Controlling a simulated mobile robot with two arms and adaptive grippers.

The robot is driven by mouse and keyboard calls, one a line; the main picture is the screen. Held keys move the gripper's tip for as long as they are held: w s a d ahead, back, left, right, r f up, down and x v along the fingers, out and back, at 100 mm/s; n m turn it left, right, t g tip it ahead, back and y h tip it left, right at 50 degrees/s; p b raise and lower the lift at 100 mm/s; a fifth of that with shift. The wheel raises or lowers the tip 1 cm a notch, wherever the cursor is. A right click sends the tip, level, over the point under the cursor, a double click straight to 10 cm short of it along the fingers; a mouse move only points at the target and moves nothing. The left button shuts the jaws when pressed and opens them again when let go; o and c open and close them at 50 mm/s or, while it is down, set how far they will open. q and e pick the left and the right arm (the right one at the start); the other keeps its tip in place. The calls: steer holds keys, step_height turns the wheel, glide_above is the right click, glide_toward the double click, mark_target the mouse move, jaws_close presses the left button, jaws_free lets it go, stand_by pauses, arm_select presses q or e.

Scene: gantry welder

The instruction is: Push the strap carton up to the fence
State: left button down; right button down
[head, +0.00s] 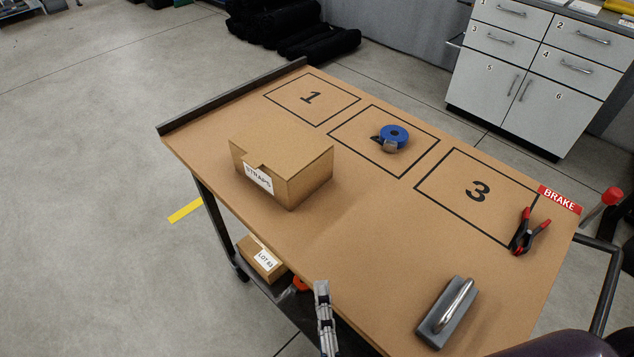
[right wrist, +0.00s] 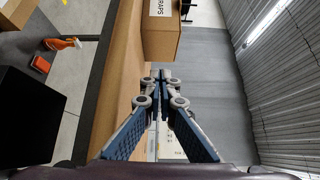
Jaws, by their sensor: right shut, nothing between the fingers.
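The strap carton (head: 310,182), a closed brown box with a white STRAPS label, sits on the brown cart top (head: 365,225). It stands near the edge on the left side of the picture. The fence (head: 235,95) is a dark raised rail along the far end of the top. Bare board shows between carton and fence. My right gripper (head: 322,287) is shut and empty at the near edge, apart from the carton. In the right wrist view its fingertips (right wrist: 162,76) are together, just below the carton (right wrist: 158,38) in the picture. My left gripper is not in view.
Blue tape (head: 394,136) lies on square 2. Squares 1 and 3 are clear, except a black-and-red clamp (head: 527,235) at square 3's corner. A grey block with a metal handle (head: 447,312) is near right. A LOT 83 box (head: 262,260) sits on the lower shelf.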

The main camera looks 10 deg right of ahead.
steer(key=shift+m+h, duration=0.3)
steer(key=shift+h, duration=0.3)
steer(key=d, duration=0.1)
steer(key=w+d, duration=0.2)
steer(key=shift+w+d+r+p, duration=0.15)
steer(key=shift+w+d+p, duration=0.1)
steer(key=shift+d+p, duration=0.15)
steer(key=p, duration=0.5)
glide_toward(318, 175)
steer(key=w+d, duration=0.2)
steer(key=d, duration=0.1)
steer(key=shift+w+d+r, duration=0.1)
steer(key=shift+w+r, duration=0.2)
steer(key=shift+w, duration=0.1)
steer(key=shift+w+a+f, duration=0.15)
steer(key=shift+w+a, duration=0.55)
steer(key=shift+w, duration=0.2)
steer(key=shift+w+a, duration=0.4)
steer(key=shift+w, duration=0.1)
